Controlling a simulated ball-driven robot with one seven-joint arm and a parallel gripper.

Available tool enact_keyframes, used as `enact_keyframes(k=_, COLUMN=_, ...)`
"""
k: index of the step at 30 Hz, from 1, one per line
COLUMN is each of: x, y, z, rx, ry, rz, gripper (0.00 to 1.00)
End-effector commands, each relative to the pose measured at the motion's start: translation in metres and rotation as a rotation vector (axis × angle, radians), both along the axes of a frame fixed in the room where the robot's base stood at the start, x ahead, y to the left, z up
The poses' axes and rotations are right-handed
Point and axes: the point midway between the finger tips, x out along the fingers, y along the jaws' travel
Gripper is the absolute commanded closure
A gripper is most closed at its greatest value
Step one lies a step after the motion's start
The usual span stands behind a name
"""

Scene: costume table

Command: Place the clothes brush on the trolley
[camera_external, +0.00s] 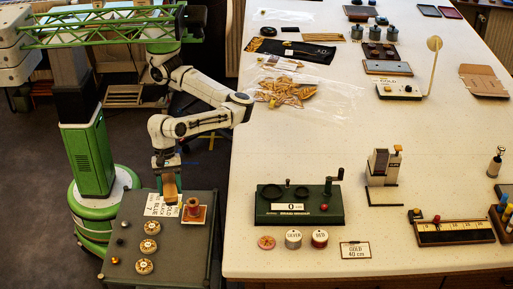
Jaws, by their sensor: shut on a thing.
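My gripper (168,170) points down over the back part of the dark grey trolley (186,256) at the lower left. It is shut on a small brown thing, which looks like the clothes brush (170,190). The brush hangs upright below the fingers, beside a white printed card (153,206). I cannot tell whether its lower end touches the trolley top. The fingers hide its upper part.
On the trolley, a reddish spool on a square base (194,209) stands just right of the brush. Several round brass pieces (148,247) and small knobs lie at the left. The trolley's front right is clear. The long white table (320,150) stands close on the right.

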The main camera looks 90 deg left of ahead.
Motion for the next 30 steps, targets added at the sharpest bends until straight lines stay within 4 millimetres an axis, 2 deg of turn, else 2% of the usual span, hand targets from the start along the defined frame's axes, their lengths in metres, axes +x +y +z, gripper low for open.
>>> enact_keyframes(k=3, x=-0.017, y=-0.012, z=-0.004, rx=-0.002, ry=0.001, rz=-0.124, gripper=0.83)
enact_keyframes(k=6, x=-0.025, y=-0.018, z=-0.003, rx=-0.001, ry=0.001, rz=-0.188, gripper=0.83)
enact_keyframes(k=10, x=-0.025, y=-0.026, z=-0.006, rx=0.000, ry=0.000, rz=-0.220, gripper=0.83)
enact_keyframes(k=14, x=-0.011, y=-0.045, z=-0.016, rx=0.002, ry=0.000, rz=-0.221, gripper=0.83)
enact_keyframes(k=22, x=0.025, y=-0.094, z=-0.043, rx=0.001, ry=-0.002, rz=-0.218, gripper=0.83)
enact_keyframes(k=27, x=0.039, y=-0.114, z=-0.074, rx=0.003, ry=-0.002, rz=-0.220, gripper=0.83)
enact_keyframes(k=30, x=0.045, y=-0.122, z=-0.086, rx=0.002, ry=-0.002, rz=-0.221, gripper=0.83)
